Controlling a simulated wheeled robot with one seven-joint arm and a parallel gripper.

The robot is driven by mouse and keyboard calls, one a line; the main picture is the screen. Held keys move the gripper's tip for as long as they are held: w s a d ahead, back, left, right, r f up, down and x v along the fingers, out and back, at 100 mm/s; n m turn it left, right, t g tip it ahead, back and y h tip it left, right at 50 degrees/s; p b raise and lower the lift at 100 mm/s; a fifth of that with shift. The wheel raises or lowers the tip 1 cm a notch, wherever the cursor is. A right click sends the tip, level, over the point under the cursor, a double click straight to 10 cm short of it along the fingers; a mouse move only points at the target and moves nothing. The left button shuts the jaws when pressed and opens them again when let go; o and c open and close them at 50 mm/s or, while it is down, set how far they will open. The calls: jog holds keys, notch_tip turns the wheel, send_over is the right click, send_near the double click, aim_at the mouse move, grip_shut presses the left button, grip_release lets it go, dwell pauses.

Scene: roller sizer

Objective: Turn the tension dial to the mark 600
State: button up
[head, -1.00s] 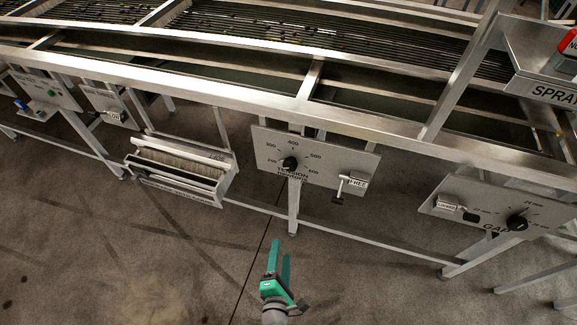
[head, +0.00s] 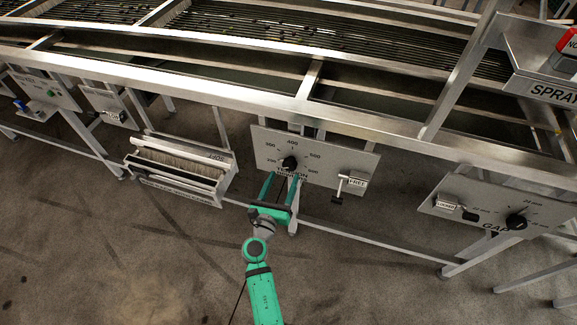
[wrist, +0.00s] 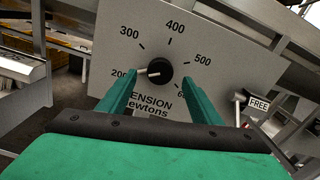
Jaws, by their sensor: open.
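The tension dial (head: 290,163) is a round black knob on a grey panel (head: 345,160) marked 200 to 600. It also shows in the wrist view (wrist: 159,73), where its white line points left, close to the 200 mark. The number 600 (wrist: 182,94) at lower right is partly hidden by my right finger. My gripper (head: 281,178) is open and empty, its fingertips just below the knob in the head view. In the wrist view my gripper's fingers (wrist: 162,80) flank the knob on both sides, apart from it; how far they reach in depth I cannot tell.
A lever labelled FREE (head: 355,183) sits on the same panel, right of the dial. A gap panel (head: 480,207) with another knob is farther right. A brush box (head: 182,170) hangs at left. A frame leg (head: 294,212) stands below the dial panel. Open floor lies in front.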

aim_at(289, 167)
jog(key=x, duration=0.7)
jog(key=shift+s, duration=0.1)
jog(key=shift+c, duration=0.7)
jog(key=c, duration=0.9)
